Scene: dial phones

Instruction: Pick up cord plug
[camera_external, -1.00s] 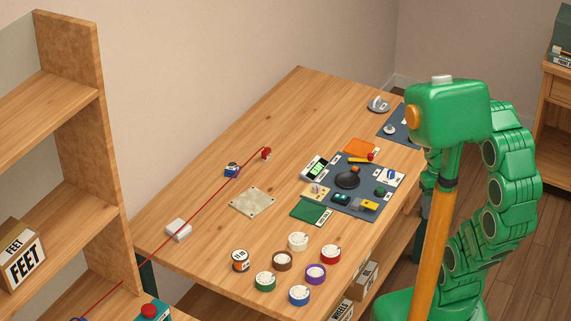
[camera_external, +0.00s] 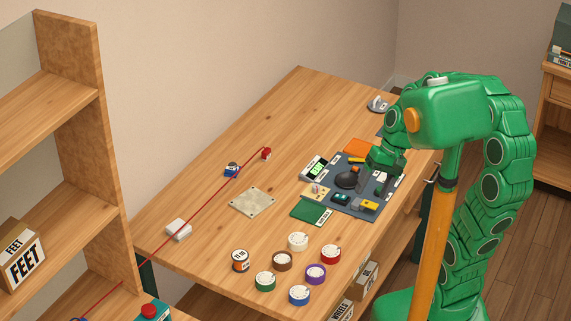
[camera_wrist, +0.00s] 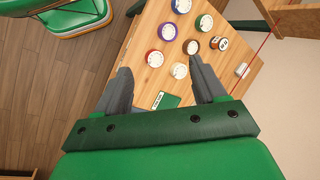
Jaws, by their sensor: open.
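The cord plug appears to be the small red piece (camera_external: 266,153) at the far end of a thin red cord (camera_external: 205,204), lying on the wooden table left of the dark mat. In the wrist view only a stretch of the red cord (camera_wrist: 259,48) shows at the upper right; the plug is not seen there. My gripper (camera_external: 380,184) is over the dark mat's right part, well to the right of the plug. In the wrist view its two grey fingers (camera_wrist: 160,68) are spread wide with nothing between them.
A dark mat (camera_external: 375,214) holds several small parts. Several coloured round dials (camera_external: 298,241) stand on the front of the table. A blue-and-white piece (camera_external: 232,170) lies along the cord, and a white block (camera_external: 178,229) is near the left edge. The table's far left is clear.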

